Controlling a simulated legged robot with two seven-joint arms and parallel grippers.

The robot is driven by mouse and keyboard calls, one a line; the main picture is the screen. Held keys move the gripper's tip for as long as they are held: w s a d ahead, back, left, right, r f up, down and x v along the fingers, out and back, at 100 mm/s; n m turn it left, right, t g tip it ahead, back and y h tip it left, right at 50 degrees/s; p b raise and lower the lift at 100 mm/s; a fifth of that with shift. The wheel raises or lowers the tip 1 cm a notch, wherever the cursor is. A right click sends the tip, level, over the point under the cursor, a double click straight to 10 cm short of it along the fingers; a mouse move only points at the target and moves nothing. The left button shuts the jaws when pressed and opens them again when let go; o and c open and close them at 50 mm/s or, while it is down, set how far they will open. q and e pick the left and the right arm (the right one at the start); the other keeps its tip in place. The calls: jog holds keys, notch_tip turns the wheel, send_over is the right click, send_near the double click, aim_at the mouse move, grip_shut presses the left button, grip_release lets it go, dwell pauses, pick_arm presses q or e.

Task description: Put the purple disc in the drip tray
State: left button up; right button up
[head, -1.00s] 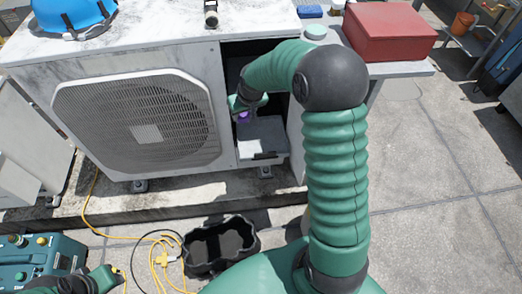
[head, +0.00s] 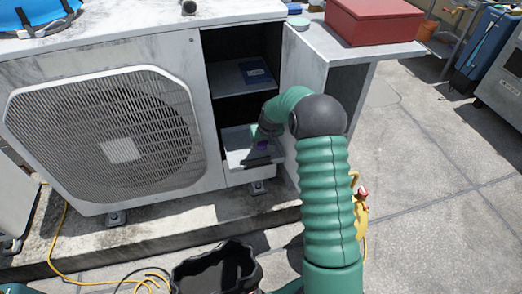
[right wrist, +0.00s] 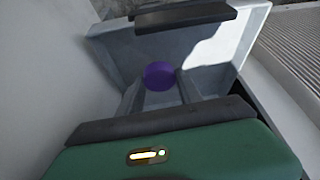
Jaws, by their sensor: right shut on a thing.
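The purple disc (head: 262,144) shows small at the tip of my right gripper (head: 262,138) in the head view. In the right wrist view the purple disc (right wrist: 160,75) is between the ends of my right gripper's fingers, which are shut on it. The drip tray (head: 236,157) is a pale grey drawer with a dark handle, low in the open cabinet. The disc is over the inside of the drip tray (right wrist: 215,50); I cannot tell its height above the floor. My left gripper is not in view.
A shelf (head: 232,80) with a blue item (head: 256,72) is above the tray. A red box (head: 374,20) sits on the ledge. A black bin (head: 215,270) is on the ground in front.

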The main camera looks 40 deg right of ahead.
jog(key=shift+a+f+b, duration=0.25)
jog(key=shift+f+b, duration=0.05)
jog(key=shift+f, duration=0.8)
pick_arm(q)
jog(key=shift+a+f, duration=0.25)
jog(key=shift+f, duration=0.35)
